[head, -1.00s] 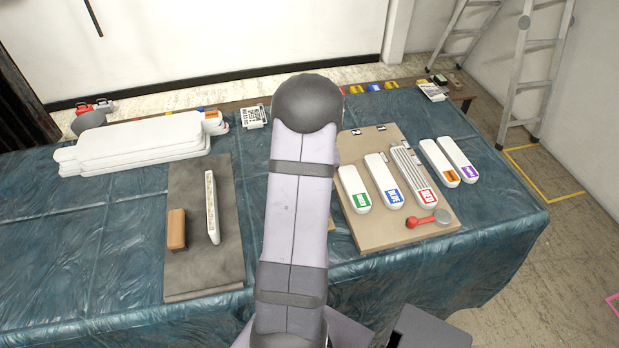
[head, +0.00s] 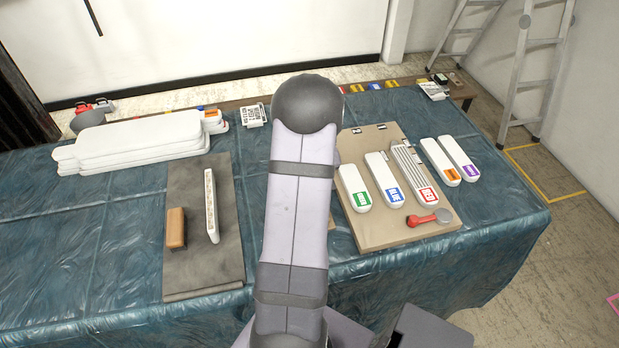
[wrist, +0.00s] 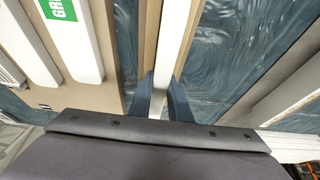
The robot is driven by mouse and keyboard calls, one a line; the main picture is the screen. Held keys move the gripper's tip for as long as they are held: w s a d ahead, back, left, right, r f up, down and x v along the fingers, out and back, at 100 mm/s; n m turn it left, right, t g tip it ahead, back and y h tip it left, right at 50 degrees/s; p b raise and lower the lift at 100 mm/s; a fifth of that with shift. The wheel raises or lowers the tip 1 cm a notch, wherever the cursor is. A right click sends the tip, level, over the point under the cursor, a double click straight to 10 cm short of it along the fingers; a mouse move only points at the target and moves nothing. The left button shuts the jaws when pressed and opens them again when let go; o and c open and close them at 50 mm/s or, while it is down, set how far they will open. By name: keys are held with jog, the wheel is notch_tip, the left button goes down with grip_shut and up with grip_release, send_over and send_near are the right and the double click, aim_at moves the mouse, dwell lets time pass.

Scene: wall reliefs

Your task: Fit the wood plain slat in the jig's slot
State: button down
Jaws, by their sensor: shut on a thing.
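My gripper (wrist: 160,98) shows in the wrist view with its two dark fingers closed on a long, narrow pale slat (wrist: 174,45). The slat runs away from me between the fingers. Tan strips lie along both sides of it; I cannot tell whether they belong to the slat or to something beneath. In the head view my arm hides the gripper and the held slat. A tan board (head: 368,238) right of my arm carries white slats with green (head: 353,187), blue (head: 382,180) and red (head: 412,172) labels. I cannot make out the slot.
A red-handled tool (head: 424,219) lies on the board. Two labelled slats (head: 440,162) lie to its right. A grey mat (head: 200,268) on the left holds a brown block (head: 176,228) and an upright pale piece (head: 211,205). White panels (head: 140,138) are stacked behind. The blue cloth (head: 90,250) is clear at front left.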

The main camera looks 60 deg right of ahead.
jog(key=shift+f+b, duration=0.65)
jog(key=shift+b, duration=0.05)
jog(key=c, duration=1.6)
grip_release()
jog(key=shift+o, duration=0.2)
jog(key=shift+b+v, duration=0.4)
jog(key=shift+v, duration=3.3)
